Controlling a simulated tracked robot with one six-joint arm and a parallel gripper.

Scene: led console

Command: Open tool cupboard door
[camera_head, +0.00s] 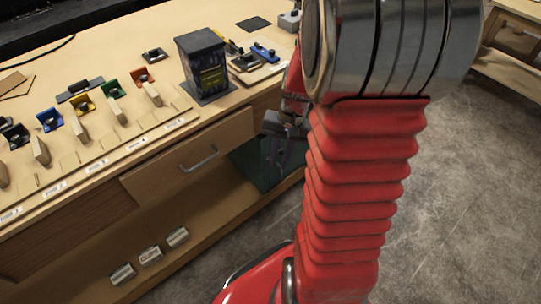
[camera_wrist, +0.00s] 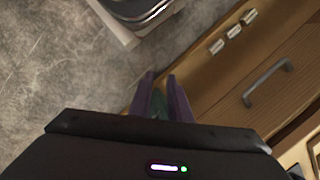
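A wooden front panel (camera_head: 150,182) with a grey bar handle (camera_head: 199,159) is set in the near side of the workbench. I cannot tell whether it is the tool cupboard door or a drawer front. The panel (camera_wrist: 235,112) and its handle (camera_wrist: 268,83) also show at the right of the wrist view. My gripper (camera_head: 279,160) hangs to the right of the handle, apart from it. In the wrist view my two purple-grey fingers (camera_wrist: 160,80) stand a little apart with nothing clearly held between them. My red arm hides part of the bench's right end.
A lower shelf holds several small metal blocks (camera_head: 150,256). A dark green surface (camera_head: 258,165) lies behind my gripper. The bench top carries a black box (camera_head: 203,65) and several coloured clips (camera_head: 82,103). Another bench (camera_head: 515,40) stands at upper right; grey floor (camera_head: 470,190) is clear.

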